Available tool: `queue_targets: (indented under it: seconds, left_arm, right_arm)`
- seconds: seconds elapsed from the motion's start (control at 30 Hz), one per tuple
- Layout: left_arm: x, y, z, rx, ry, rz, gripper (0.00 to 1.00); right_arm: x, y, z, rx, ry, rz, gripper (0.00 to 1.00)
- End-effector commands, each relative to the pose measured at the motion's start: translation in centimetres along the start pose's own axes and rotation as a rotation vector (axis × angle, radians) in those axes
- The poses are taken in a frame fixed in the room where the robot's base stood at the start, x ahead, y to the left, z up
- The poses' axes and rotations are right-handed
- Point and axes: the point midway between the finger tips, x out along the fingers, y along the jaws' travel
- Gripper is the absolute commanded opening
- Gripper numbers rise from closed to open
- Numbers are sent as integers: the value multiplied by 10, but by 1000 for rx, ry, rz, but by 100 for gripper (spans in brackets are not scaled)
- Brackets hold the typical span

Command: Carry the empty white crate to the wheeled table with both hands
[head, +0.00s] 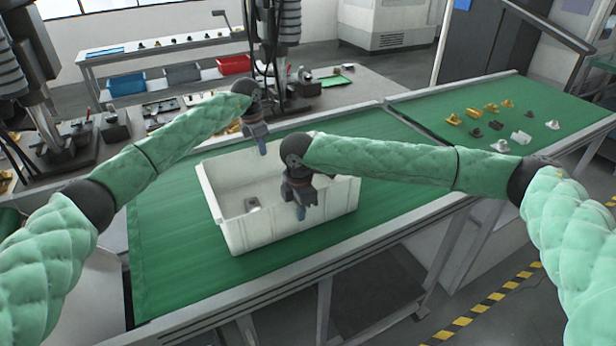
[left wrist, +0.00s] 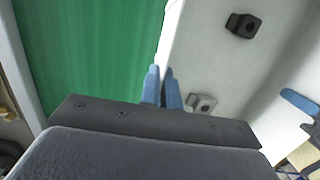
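The white crate (head: 236,233) sits upright on the green belt surface (head: 165,262). It is not quite empty: a small grey part (head: 252,203) shows inside, and the left wrist view shows a black part (left wrist: 243,25) and a grey part (left wrist: 201,104) in it. My left gripper (head: 261,147) is at the far wall, its blue fingers (left wrist: 161,88) close together with the rim between them. My right gripper (head: 300,208) is at the near wall; its fingers look spread in the left wrist view (left wrist: 294,135). I cannot make out a wheeled table for certain.
A second green surface (head: 560,105) at the right holds several small yellow, grey and black parts. Metal rails edge the belt. A back bench (head: 150,48) has blue, grey and red bins below. Yellow-black floor tape (head: 485,312) and open floor lie at front right.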

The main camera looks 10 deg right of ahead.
Motion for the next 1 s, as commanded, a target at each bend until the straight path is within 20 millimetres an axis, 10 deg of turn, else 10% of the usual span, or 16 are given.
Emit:
queue_targets:
  seconds: [0.1, 0.23, 0.57, 1.0]
  left_arm:
    - [3, 2, -1, -2, -2, 3, 0]
    - [2, 1, -1, -2, 0, 2, 25]
    - [0, 1, -1, -1, 0, 1, 25]
    - [-70, 1, -1, 0, -1, 3, 25]
  right_arm:
    - [5, 0, 0, -1, 0, -1, 0]
    - [4, -1, 0, 0, 0, -2, 25]
    - [4, 0, 0, 0, 0, -1, 25]
    - [4, 0, 0, 0, 0, 0, 25]
